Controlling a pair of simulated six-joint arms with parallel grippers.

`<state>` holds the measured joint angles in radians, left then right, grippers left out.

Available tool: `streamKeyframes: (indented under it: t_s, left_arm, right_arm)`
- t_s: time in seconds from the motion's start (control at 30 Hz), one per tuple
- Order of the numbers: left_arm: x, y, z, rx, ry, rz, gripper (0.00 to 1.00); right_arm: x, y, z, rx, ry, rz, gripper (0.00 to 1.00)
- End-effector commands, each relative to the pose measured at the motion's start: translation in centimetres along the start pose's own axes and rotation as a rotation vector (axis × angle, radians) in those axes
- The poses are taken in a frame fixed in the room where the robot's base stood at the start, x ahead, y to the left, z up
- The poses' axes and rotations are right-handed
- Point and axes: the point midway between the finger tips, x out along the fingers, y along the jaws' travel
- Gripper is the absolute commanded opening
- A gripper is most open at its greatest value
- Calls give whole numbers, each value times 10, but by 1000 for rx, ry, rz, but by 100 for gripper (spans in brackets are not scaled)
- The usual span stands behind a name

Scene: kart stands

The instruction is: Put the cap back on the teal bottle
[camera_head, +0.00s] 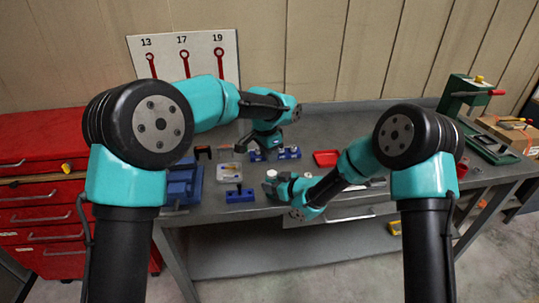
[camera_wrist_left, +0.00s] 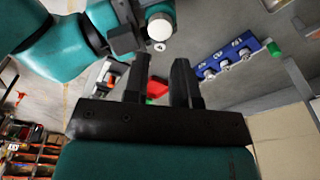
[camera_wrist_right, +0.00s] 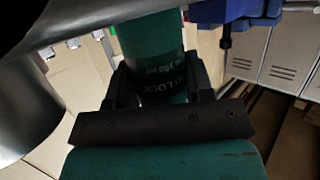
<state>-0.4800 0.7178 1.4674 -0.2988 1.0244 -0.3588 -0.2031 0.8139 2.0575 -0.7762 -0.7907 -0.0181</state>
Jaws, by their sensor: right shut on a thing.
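The teal bottle (camera_wrist_right: 150,45), with pale lettering and a black band, stands between the fingers of my right gripper (camera_wrist_right: 160,85), which is shut on it. In the head view my right gripper (camera_head: 272,186) is near the bench's front edge. A white round piece (camera_head: 272,173) shows above it, also in the left wrist view (camera_wrist_left: 160,27); I cannot tell if it is the cap or the bottle's top. My left gripper (camera_head: 265,145) is over the back of the bench, higher than the right. Its fingers (camera_wrist_left: 158,80) are apart, with no held thing visible between them.
A blue rack (camera_wrist_left: 208,73) with several metal pieces lies near my left gripper. A red tray (camera_head: 326,158) is right of it. A small blue stand (camera_head: 240,196), a light tray (camera_head: 230,178) and blue bins (camera_head: 183,184) are left. A green press (camera_head: 470,105) stands far right.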

Motion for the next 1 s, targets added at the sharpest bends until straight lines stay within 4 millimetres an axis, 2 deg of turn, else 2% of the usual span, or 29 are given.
streamKeyframes:
  t_s: [0.03, 0.3, 1.0]
  left_arm:
    - [0, 0, 0, -5, -1, 0, 29]
    - [0, 0, -2, -165, -10, -1, 54]
    - [2, 0, -7, -1064, -66, -34, 54]
  right_arm:
    - [0, 0, 0, 0, 0, 0, 0]
    - [0, 0, 0, 0, 0, 0, 0]
    - [0, 0, 0, 0, 1, 0, 0]
